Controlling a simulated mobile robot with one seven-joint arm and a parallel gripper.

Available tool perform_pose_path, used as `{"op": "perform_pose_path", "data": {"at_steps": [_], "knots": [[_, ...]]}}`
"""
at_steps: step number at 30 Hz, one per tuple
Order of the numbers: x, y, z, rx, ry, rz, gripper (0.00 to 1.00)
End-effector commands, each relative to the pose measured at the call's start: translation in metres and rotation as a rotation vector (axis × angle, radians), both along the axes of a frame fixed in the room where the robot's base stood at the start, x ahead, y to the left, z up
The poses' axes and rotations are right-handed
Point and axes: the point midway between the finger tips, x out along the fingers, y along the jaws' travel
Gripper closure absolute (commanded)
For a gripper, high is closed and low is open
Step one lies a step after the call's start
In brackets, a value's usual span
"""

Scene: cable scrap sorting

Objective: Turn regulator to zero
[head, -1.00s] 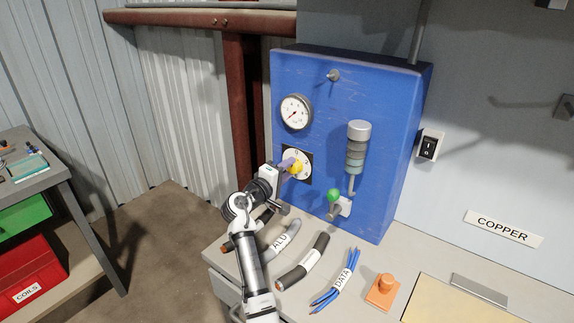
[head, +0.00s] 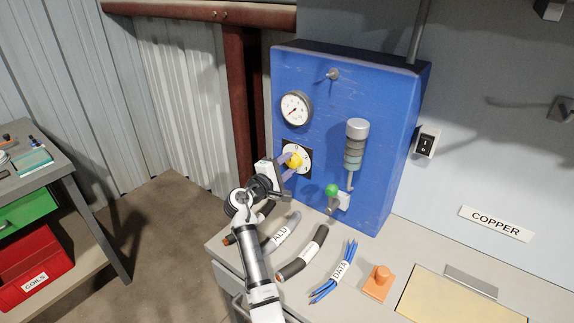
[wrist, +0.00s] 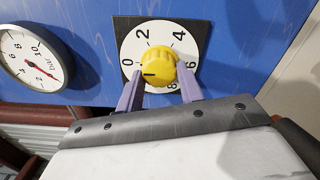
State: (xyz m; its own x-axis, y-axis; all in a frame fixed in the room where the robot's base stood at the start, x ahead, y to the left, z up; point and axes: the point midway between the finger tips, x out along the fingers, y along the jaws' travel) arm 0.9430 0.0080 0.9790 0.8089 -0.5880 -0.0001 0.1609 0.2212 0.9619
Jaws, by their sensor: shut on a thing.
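The regulator is a yellow knob (wrist: 158,66) on a white dial (wrist: 200,44) marked with numbers, on the blue panel. In the wrist view its black mark points left, towards a spot close to the 0. My gripper (wrist: 160,80) is shut on the knob, with one purple finger on each side. In the head view my gripper (head: 288,166) reaches the knob (head: 294,160) from the lower left. The lower part of the dial is partly hidden by the fingers.
A round gauge (head: 295,108) sits above the dial. A green-knobbed lever (head: 332,190) and a filter cylinder (head: 355,145) are to the right. Cable pieces labelled ALU (head: 282,236) and DATA (head: 341,270) lie on the bench below, beside an orange block (head: 379,283).

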Motion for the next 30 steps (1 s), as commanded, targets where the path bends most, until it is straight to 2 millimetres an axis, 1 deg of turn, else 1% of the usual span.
{"op": "perform_pose_path", "data": {"at_steps": [6,7,12,20,23,26,30], "knots": [[0.0,0.0,-0.002,-0.002,0.005,-0.001,0.86],[0.0,0.0,-0.002,-0.002,0.004,-0.002,0.62],[0.0,0.0,-0.001,0.0,0.003,-0.001,0.41],[0.0,0.001,-0.001,0.001,0.001,0.0,0.41],[-0.004,0.004,-0.001,0.001,-0.001,0.002,0.41],[-0.015,0.012,-0.003,0.002,-0.001,0.003,0.41],[-0.04,0.031,-0.005,0.001,-0.002,0.005,0.41]]}}
